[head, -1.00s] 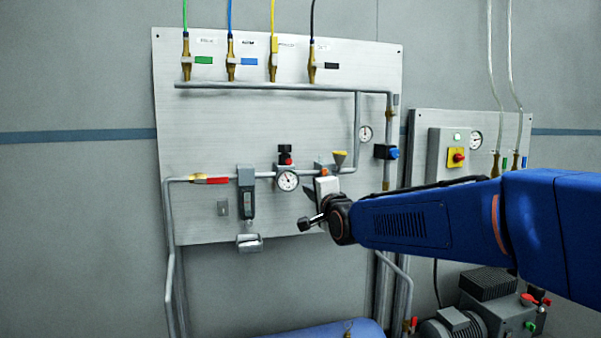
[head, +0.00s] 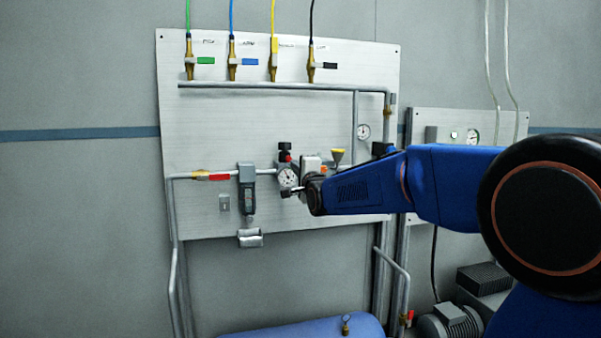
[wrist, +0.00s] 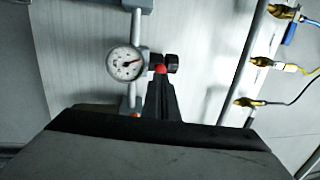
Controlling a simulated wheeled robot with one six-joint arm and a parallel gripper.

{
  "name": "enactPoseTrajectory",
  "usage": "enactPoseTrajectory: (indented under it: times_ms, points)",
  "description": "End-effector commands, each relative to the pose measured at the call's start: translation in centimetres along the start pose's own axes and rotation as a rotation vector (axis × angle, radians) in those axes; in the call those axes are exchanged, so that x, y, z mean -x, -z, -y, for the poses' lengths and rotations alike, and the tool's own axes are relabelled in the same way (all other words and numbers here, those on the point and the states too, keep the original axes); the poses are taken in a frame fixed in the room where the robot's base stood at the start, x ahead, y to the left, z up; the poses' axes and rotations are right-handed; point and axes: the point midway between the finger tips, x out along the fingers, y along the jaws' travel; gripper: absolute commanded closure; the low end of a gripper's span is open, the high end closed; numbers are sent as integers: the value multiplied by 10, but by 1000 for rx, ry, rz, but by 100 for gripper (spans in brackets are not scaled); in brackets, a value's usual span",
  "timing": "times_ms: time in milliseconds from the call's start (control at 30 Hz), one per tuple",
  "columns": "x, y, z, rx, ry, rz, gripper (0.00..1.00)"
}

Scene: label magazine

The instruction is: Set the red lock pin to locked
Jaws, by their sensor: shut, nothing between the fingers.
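The red lock pin (head: 288,157) is a small red piece just below the black knob (head: 285,147) of the regulator, above its round white gauge (head: 288,177). In the wrist view the red pin (wrist: 160,69) lies between the gauge (wrist: 125,63) and the black knob (wrist: 172,63). My gripper (wrist: 160,82) is shut and empty, its dark fingertips right at the red pin in that picture; I cannot tell whether they touch it. In the head view my gripper (head: 300,170) is just right of the regulator, its fingers hard to make out. Whether the pin is in or out cannot be seen.
The regulator sits on a grey pipe on the panel (head: 215,120). A blue tank (head: 300,330) is below.

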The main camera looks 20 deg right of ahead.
Motion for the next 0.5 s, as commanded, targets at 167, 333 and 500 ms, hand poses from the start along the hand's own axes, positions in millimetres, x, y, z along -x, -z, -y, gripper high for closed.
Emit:
enactPoseTrajectory:
  times_ms: [167,333,500]
  points:
    - [-24,0,-1,0,0,0,100]
    - [-35,0,0,0,0,0,100]
    - [-38,0,0,0,0,0,100]
